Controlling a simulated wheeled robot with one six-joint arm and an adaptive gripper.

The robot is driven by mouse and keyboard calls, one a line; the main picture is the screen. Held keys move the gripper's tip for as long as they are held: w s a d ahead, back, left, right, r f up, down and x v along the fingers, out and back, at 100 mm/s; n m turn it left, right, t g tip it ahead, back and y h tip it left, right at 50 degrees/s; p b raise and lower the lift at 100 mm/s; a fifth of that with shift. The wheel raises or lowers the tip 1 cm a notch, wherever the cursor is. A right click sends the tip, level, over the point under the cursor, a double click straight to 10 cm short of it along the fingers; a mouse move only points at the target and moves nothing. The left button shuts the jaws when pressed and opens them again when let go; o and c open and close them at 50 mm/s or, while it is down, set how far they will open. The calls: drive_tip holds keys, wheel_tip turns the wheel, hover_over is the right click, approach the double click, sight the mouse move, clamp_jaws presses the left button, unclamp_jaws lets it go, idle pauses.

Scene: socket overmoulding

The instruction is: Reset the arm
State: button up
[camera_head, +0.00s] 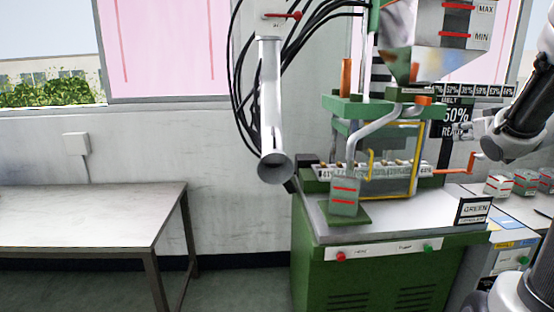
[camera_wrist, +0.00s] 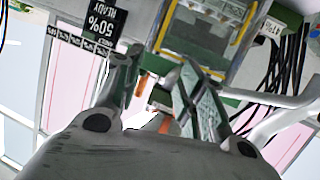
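My arm (camera_head: 522,125) reaches in from the right edge in the head view. My gripper (camera_head: 462,130) points left towards the green moulding machine (camera_head: 330,270), in front of its dark "50% READY" display. In the wrist view my gripper (camera_wrist: 160,65) has its two fingers spread apart with nothing held between them. The machine's window with a yellow frame (camera_wrist: 245,40) and the display (camera_wrist: 88,28) show beyond the fingertips, upside down. In the head view an orange crank handle (camera_head: 471,161) is just below my gripper; whether they touch cannot be told.
A hopper (camera_head: 430,45) stands over the machine. A grey extraction pipe (camera_head: 271,110) and black cables hang left of it. Small boxes (camera_head: 498,186) stand on the right bench. A bare table (camera_head: 85,215) is at left, with open floor between it and the machine.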

drive_tip(key=s+f+m+g+h, duration=0.2)
drive_tip(key=s+f+g, duration=0.65)
drive_tip(key=s, duration=0.55)
drive_tip(key=s+a+n+y, duration=0.1)
drive_tip(key=s+a+y, duration=0.1)
drive_tip(key=s+a, duration=0.4)
drive_tip(key=s+a+n+g+y, duration=0.1)
drive_tip(key=s+a, duration=0.6)
drive_tip(key=a, duration=0.7)
drive_tip(key=shift+n+y, duration=0.5)
drive_tip(key=shift+y, duration=0.5)
